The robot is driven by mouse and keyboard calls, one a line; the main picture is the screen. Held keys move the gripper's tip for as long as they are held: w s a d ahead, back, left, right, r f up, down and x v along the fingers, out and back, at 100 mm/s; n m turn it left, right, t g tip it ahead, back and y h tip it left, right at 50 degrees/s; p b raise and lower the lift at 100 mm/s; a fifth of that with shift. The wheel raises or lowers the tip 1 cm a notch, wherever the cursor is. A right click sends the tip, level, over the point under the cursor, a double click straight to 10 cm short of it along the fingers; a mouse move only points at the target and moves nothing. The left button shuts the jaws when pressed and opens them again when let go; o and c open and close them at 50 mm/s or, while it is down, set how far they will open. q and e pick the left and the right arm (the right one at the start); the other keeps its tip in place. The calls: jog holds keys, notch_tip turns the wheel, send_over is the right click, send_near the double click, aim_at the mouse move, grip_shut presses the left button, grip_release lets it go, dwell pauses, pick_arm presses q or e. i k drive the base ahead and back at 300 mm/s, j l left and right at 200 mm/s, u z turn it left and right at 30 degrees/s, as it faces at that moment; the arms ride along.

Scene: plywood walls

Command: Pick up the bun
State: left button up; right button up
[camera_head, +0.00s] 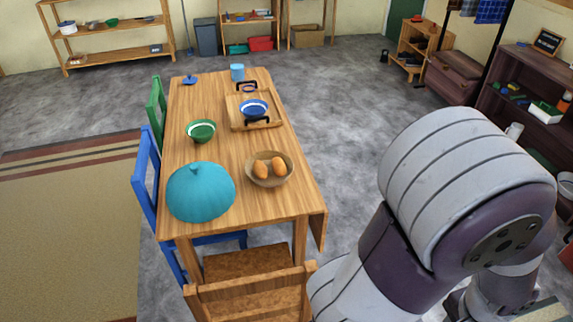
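Two orange-brown buns lie side by side in a round wooden bowl (289,179) on the wooden table (225,158). The left bun (262,169) and the right bun (279,167) both show clearly from above. The bowl stands near the table's right edge, towards the near end. One of my arms fills the right side of the view, apart from the table. Neither of my grippers can be clearly seen.
A teal dome-shaped cover (201,192) stands left of the bowl. A green bowl (201,131), a wooden tray (239,117) with a blue bowl (253,108) and a blue cup (237,72) are farther back. A wooden chair (250,292) stands at the near end, blue and green chairs at left.

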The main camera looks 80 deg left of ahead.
aim_at(260, 171)
jog(key=i+u, duration=0.3)
jog(key=i, duration=0.2)
jog(key=i+l+u, duration=0.15)
jog(key=i+u, duration=0.2)
jog(key=i, duration=0.2)
jog(key=i+l+u, duration=0.3)
jog(key=i, duration=0.15)
jog(key=i+j+u, duration=0.15)
jog(key=u, duration=0.25)
jog(key=i+u, duration=0.25)
jog(key=u, duration=0.2)
jog(key=i+u, duration=0.2)
jog(key=u, duration=0.2)
jog(key=i+u, duration=0.2)
jog(key=u, duration=0.2)
jog(key=i+l+u, duration=0.15)
jog(key=u, duration=0.3)
jog(key=i+j+u, duration=0.2)
jog(key=i, duration=0.2)
jog(key=i+j+u, duration=0.4)
jog(key=i, duration=0.4)
